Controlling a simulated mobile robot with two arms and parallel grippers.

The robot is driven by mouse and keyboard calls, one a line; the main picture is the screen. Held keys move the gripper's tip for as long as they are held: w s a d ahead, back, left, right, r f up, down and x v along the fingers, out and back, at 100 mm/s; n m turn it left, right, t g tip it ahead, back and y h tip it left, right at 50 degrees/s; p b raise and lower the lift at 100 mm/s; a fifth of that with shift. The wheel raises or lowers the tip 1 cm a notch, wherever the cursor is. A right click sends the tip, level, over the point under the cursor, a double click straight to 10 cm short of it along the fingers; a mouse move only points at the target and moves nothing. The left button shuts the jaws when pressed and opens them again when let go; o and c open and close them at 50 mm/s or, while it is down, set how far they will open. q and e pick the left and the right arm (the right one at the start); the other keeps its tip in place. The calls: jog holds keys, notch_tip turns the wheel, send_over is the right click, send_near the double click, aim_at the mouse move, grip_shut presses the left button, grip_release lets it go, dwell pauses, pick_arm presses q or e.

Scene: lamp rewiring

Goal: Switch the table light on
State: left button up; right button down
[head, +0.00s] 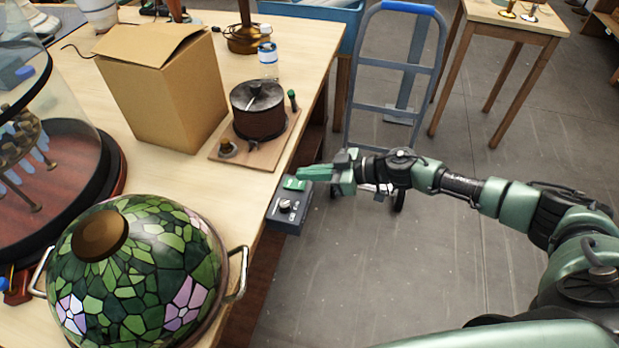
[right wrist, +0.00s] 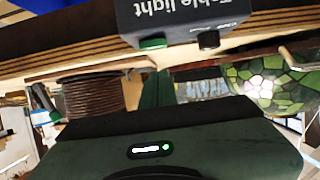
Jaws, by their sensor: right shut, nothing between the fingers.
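A dark grey switch box (head: 287,212) is fixed at the table's right edge. It has a green button (head: 295,184) and a dark knob (head: 285,204). In the right wrist view the box (right wrist: 185,14) appears upside down with the words "Table light", and its green button (right wrist: 153,43) and black knob (right wrist: 208,40) show. My right gripper (head: 301,173) is shut and empty, its green fingertips just above and beside the green button; I cannot tell whether they touch. My left gripper is not in view.
A stained-glass lampshade (head: 140,270) with handles sits at the table's front. A cardboard box (head: 165,90), a brown spool (head: 258,115) on a board and a water bottle (head: 268,60) stand behind. A blue-handled hand truck (head: 393,70) stands beyond my right arm.

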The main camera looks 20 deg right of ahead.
aim_at(305, 186)
jog(key=shift+s+d+f, duration=0.1)
jog(key=shift+f, duration=0.55)
jog(key=shift+s+d+f, duration=0.1)
jog(key=shift+f, duration=0.5)
jog(key=f+b, duration=0.2)
jog(key=b, duration=0.1)
jog(key=shift+s+y, duration=0.1)
jog(key=shift+y, duration=0.3)
jog(key=shift+d+r+p, duration=0.1)
jog(key=shift+r+p, duration=0.2)
jog(key=shift+r, duration=0.3)
notch_tip(305, 186, up, 5)
jog(key=p, duration=0.6)
jog(key=s+d+b, duration=0.4)
jog(key=s+d, duration=0.1)
jog(key=d, duration=0.3)
jog(key=shift+s+d+r, duration=0.15)
jog(key=shift+s+d, duration=0.2)
jog(key=shift+s, duration=0.05)
